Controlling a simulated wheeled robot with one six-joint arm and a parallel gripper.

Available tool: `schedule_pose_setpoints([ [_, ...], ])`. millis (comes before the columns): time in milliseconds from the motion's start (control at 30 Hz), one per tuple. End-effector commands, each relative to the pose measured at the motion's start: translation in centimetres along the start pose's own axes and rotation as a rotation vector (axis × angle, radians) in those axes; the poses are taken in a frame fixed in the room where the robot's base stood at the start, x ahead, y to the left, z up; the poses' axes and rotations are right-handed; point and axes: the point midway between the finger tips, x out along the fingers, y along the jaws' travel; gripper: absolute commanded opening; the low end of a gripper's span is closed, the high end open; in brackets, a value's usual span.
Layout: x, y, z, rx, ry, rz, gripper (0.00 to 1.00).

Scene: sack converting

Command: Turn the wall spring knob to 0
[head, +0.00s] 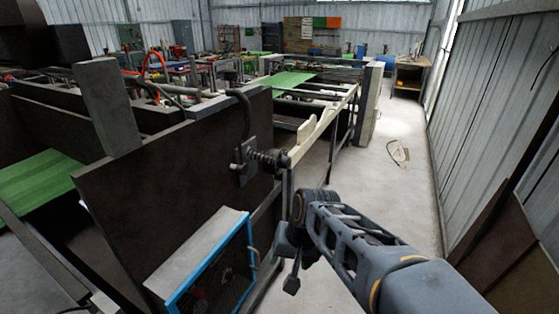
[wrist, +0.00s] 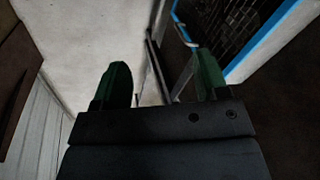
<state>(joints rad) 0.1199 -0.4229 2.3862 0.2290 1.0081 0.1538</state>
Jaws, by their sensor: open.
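The wall spring knob (head: 270,160) is a dark coil spring with a knob end. The knob does not show in the wrist view.
The dark panel (head: 165,190) stands left of my arm. Below it is a blue-framed mesh box (head: 222,272), also at the top right of the wrist view (wrist: 235,40). A pale rail (head: 325,125) runs back from the knob. The aisle floor (head: 400,190) on the right is mostly clear.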

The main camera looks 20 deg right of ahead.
Motion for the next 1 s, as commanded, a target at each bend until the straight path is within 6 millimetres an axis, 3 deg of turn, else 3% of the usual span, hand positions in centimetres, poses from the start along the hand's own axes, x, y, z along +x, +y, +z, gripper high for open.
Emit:
schedule_pose_setpoints([
  [100, -0.7, -0.5, -3.8, 0.447, -0.176, -0.155, 0.67],
  [267, -1.8, 0.0, -10.6, 1.018, -0.429, -0.426, 0.67],
  [367, -2.8, 1.8, -15.2, 1.304, -0.583, -0.608, 0.67],
  [500, -4.1, 5.8, -20.5, 1.581, -0.770, -0.851, 0.67],
  [600, -4.8, 8.8, -23.0, 1.700, -0.873, -0.996, 0.67],
  [767, -5.6, 12.2, -25.1, 1.790, -0.974, -1.146, 0.67],
  [867, -5.7, 12.6, -25.8, 1.807, -1.002, -1.188, 0.67],
  [1000, -5.4, 11.2, -26.6, 1.811, -1.012, -1.199, 0.67],
])
